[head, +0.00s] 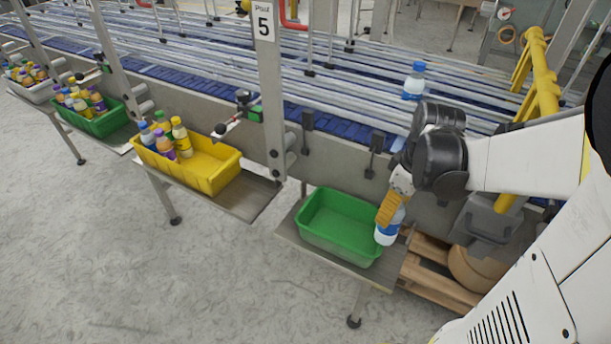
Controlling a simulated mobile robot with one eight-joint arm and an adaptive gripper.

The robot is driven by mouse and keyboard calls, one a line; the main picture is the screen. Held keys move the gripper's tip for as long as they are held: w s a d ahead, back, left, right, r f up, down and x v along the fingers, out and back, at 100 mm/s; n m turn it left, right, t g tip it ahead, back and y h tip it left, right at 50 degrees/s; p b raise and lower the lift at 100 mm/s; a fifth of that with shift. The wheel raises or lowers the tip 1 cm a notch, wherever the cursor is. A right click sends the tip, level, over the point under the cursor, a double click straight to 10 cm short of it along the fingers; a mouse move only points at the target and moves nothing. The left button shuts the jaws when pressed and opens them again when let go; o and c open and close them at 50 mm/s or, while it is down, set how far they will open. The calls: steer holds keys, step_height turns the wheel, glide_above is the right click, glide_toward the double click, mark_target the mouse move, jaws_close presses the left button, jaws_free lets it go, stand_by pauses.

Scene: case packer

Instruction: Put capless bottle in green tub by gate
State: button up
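The green tub (318,244) sits empty on a small shelf below the conveyor, under the "5" post. A clear bottle with a blue label (386,234) is upright at the tub's right end. My gripper (389,209) points down at this bottle, and an orange finger covers part of its upper body. The bottle's top is hidden, so I cannot see whether it has a cap. I cannot tell whether the fingers are closed on it, or whether it stands on the shelf or is held above it. Another clear bottle with a blue cap (414,80) stands on the conveyor.
A yellow tub (222,177) with several bottles stands left of the post. Another green tub (105,125) and a grey tub (42,94) with bottles are farther left. A yellow rail (540,75) rises at the right. A wooden pallet (432,285) lies below the shelf's right side.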

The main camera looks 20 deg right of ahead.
steer(key=w+a+f+b, duration=0.4)
steer(key=w+a+f, duration=0.1)
steer(key=w+f, duration=0.6)
steer(key=shift+a, duration=0.1)
steer(key=shift+f+b, duration=0.2)
steer(key=shift+b, duration=0.1)
steer(key=o, duration=1.4)
steer(key=shift+r, duration=0.1)
steer(key=shift+c, duration=0.2)
steer(key=shift+r, duration=0.15)
